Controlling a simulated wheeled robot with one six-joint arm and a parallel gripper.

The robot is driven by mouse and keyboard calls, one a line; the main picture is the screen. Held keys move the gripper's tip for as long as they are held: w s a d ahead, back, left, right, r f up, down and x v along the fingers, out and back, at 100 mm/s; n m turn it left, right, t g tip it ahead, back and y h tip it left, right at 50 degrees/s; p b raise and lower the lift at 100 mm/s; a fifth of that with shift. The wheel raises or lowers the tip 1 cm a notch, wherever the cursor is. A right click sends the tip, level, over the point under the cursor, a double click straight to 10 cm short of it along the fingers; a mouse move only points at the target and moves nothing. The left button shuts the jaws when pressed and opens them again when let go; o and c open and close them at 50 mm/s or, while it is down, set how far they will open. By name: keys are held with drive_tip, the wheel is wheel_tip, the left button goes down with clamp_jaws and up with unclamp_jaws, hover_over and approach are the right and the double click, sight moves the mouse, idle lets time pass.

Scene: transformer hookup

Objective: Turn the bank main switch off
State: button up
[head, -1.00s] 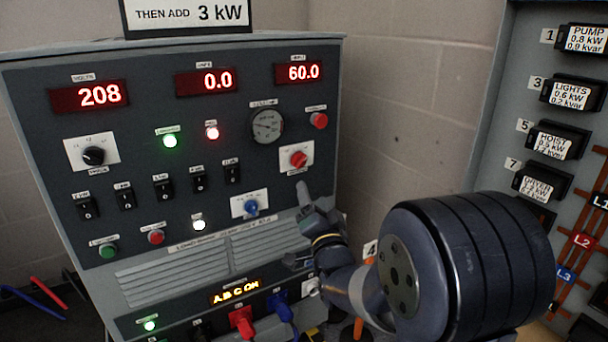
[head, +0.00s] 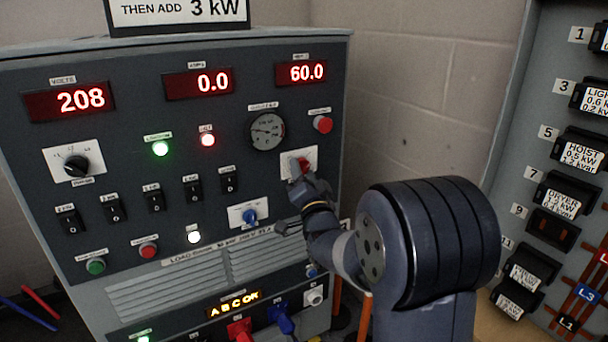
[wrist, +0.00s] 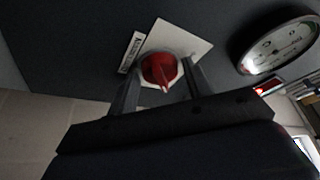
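A red rotary knob (head: 297,167) on a white plate stands at the right of the dark panel; its label is too small to read, and I take it for the bank main switch. My gripper (head: 308,182) is at the panel, in front of this knob, and hides part of it. In the wrist view the red knob (wrist: 159,70) lies between the two fingers of my gripper (wrist: 160,80), one on each side. The fingers are apart, with gaps showing beside the knob. Whether the fingertips reach past its front cannot be told.
A round gauge (head: 267,132) and a red button (head: 323,124) sit above the knob. A blue knob (head: 250,216) is lower left. Several black rocker switches (head: 193,189) line the panel. A second panel with breakers (head: 555,194) stands at the right.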

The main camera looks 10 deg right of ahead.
drive_tip(key=c, duration=0.7)
drive_tip(key=shift+o, duration=0.2)
